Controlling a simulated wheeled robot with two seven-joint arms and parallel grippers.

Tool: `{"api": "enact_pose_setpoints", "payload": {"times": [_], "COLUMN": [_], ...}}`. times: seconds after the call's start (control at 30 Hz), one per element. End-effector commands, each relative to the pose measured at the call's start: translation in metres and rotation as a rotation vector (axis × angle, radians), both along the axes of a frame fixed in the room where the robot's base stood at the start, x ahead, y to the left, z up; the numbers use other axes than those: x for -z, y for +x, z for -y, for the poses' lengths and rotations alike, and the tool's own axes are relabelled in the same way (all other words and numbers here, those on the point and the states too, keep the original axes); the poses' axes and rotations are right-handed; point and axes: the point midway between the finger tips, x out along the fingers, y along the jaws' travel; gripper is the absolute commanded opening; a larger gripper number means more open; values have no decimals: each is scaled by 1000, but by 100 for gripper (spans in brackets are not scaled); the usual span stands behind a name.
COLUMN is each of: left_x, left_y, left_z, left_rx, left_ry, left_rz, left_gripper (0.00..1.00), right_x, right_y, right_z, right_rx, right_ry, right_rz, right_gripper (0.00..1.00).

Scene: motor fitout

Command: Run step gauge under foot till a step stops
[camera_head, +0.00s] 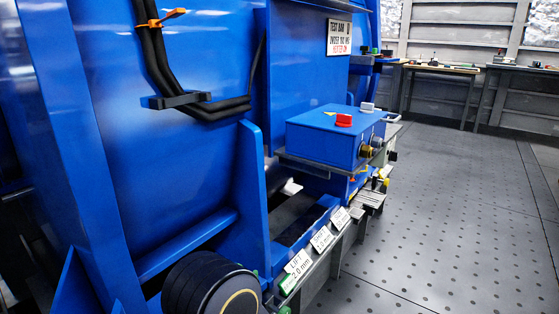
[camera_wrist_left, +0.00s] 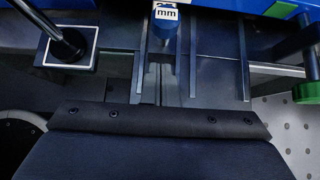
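In the head view, a large blue machine (camera_head: 180,160) fills the left and middle. White lift cards (camera_head: 298,264) stand along its lower rail, and one reads 2.0 mm. A small grey stepped-looking piece (camera_head: 369,199) sits beyond the cards; I cannot tell whether it is the step gauge. In the left wrist view, a dark bolted block (camera_wrist_left: 160,122) fills the bottom, with narrow upright bars above it. A blue rounded part with an "mm" label (camera_wrist_left: 165,14) is at the top. My left gripper's fingertips cannot be made out for sure. The foot cannot be clearly identified. My right gripper is in neither view.
A blue box (camera_head: 325,137) with a red knob and a white knob stands on a ledge. A black roller-like part (camera_head: 208,285) is at the bottom. Dotted floor (camera_head: 430,220) is clear on the right. Benches (camera_head: 440,68) line the back wall. A green-ended part (camera_wrist_left: 306,92) is at right in the wrist view.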

Motion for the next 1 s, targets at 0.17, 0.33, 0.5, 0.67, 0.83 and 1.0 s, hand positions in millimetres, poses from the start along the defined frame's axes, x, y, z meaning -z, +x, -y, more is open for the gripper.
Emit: {"api": "enact_pose_setpoints", "payload": {"times": [0.17,0.33,0.5,0.67,0.83,1.0], "left_x": [0,0,-2,-14,-29,-43], "left_y": [-9,-17,-19,-23,-28,-34], "left_z": [14,24,27,32,40,48], "left_rx": [4,3,3,4,4,4], "left_ry": [-3,-2,-3,-4,-3,-4], "left_rz": [-1,-1,-1,-1,-1,-1], "left_gripper": [0,0,0,0,0,0], "right_x": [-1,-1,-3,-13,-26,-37], "right_y": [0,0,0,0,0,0], "right_z": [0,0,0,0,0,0], "right_rx": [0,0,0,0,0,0], "right_ry": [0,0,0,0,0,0], "right_rz": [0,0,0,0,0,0], "right_gripper": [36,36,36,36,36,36]}}
